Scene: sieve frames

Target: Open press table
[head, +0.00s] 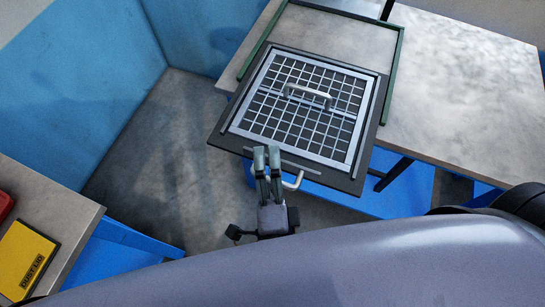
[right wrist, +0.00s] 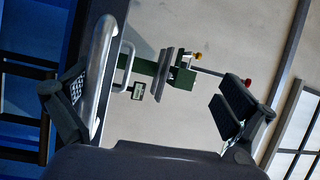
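The press table is a light stone-topped table (head: 460,75) with a green rail frame (head: 398,75). A dark tray (head: 222,137) projects past the table's front edge, carrying a sieve frame with a black-and-white grid (head: 285,123) and a metal handle (head: 312,92) on top. A curved pale handle (head: 293,183) is at the tray's front. My right gripper (head: 267,160) is just left of it. In the right wrist view the right gripper (right wrist: 150,107) is open, with a metal bar (right wrist: 103,70) close to its left finger; contact is unclear. My left gripper is out of view.
A yellow box marked DUST LID (head: 27,258) and a red item (head: 4,204) lie on a bench at the left. Blue wall panels (head: 75,75) stand behind a bare floor area (head: 150,180). In the right wrist view a green device (right wrist: 182,76) has yellow and red knobs.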

